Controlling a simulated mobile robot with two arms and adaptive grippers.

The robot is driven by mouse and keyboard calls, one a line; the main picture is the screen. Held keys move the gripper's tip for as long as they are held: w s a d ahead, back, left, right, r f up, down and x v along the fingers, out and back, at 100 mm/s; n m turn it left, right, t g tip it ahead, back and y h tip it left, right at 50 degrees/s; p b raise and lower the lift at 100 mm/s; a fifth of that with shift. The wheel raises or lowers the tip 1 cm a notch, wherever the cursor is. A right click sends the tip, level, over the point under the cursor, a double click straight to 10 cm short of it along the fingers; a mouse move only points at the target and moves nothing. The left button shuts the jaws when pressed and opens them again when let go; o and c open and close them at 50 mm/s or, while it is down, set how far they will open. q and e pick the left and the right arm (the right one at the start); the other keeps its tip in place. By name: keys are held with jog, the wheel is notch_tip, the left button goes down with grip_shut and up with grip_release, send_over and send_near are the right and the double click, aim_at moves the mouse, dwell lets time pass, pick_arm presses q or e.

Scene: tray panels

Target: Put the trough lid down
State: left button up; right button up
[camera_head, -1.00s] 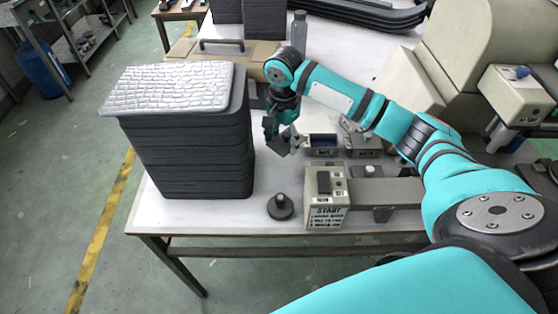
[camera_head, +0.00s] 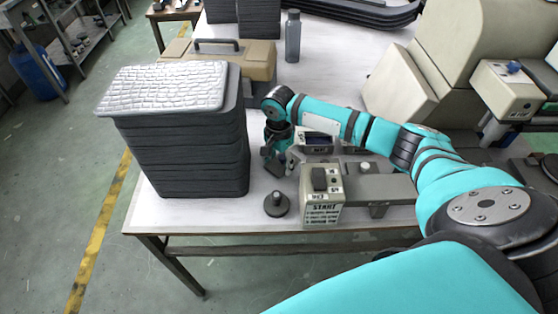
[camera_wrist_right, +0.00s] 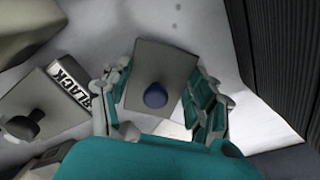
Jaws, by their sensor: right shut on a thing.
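The trough lid (camera_wrist_right: 163,70) is a grey rectangular plate with a round blue knob, seen in the right wrist view. My right gripper (camera_wrist_right: 157,100) is shut on it, with fingers on both sides of the lid. In the head view my right gripper (camera_head: 275,163) points down low over the white table, between the dark stack and the START box. The lid is largely hidden there, and I cannot tell whether it touches the table. An open trough (camera_head: 316,143) with a blue-dark inside sits just right of the gripper. My left gripper is not in view.
A tall stack of dark trays (camera_head: 185,150) with a pale quilted top (camera_head: 165,85) stands close left. A round black knobbed piece (camera_head: 277,204) and the START box (camera_head: 321,200) are in front. A tan case (camera_head: 225,60) and grey bottle (camera_head: 293,35) stand behind.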

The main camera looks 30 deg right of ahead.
aim_at(279, 165)
jog(key=shift+f, duration=0.1)
jog(key=o, duration=1.1)
jog(key=shift+c, duration=0.2)
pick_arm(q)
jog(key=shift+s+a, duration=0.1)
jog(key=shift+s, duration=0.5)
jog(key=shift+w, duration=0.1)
pick_arm(e)
jog(key=shift+r, duration=0.4)
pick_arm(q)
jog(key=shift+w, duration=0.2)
pick_arm(e)
notch_tip(279, 165, up, 12)
jog(key=shift+f, duration=0.25)
